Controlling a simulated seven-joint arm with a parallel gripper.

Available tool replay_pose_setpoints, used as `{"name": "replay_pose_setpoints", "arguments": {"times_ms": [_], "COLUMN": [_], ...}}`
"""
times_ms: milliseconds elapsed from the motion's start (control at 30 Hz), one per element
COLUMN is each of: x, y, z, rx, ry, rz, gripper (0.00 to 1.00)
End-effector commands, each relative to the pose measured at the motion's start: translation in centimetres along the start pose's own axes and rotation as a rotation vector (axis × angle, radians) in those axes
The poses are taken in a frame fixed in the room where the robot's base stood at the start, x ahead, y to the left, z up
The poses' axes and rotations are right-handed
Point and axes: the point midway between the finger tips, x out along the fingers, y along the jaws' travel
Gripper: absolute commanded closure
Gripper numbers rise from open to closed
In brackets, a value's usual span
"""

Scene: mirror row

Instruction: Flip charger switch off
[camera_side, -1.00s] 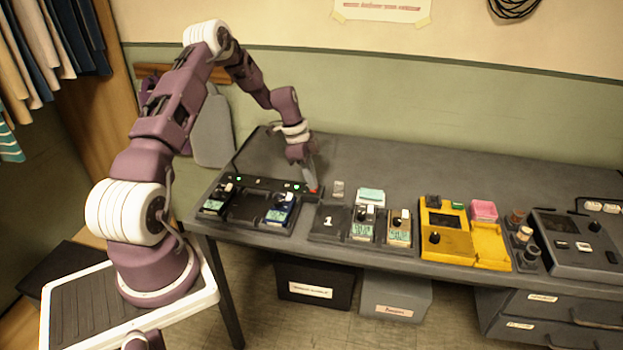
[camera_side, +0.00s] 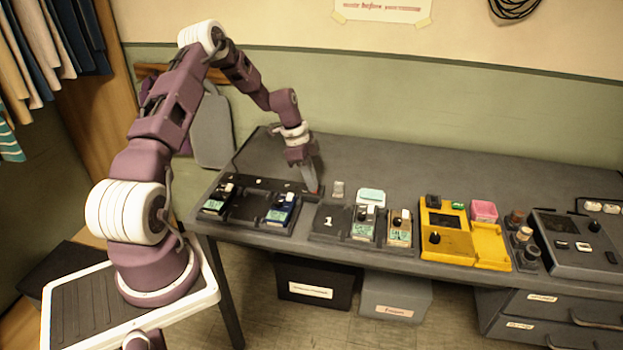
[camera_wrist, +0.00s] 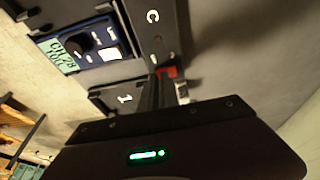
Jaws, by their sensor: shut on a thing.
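The charger (camera_side: 247,211) is a dark dock at the left of the bench with a blue-faced radio unit (camera_side: 281,208) and a darker unit (camera_side: 217,200) in it. A strip of small indicators along its back (camera_side: 262,182) shows no green light. The red switch (camera_side: 319,190) sits at the strip's right end, and it also shows in the wrist view (camera_wrist: 168,72). My gripper (camera_side: 313,188) points down at the switch with its narrow fingers shut on it. The fingers partly hide the switch, so its exact tilt is unclear.
A second dock (camera_side: 333,232), marked 1, stands to the right with several units. Beyond it are a yellow tester (camera_side: 446,240), a pink block (camera_side: 484,210) and a grey console (camera_side: 575,245). The bench behind them is clear.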

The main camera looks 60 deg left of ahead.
Motion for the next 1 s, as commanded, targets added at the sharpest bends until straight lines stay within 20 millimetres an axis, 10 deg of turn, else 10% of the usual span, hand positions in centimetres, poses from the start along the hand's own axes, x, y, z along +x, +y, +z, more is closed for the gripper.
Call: {"name": "replay_pose_setpoints", "arguments": {"times_ms": [1000], "x": [1.0], "y": [-0.7], "z": [0.6], "rx": [-0.001], "ry": [-0.010], "rz": [0.025], "gripper": [1.00]}}
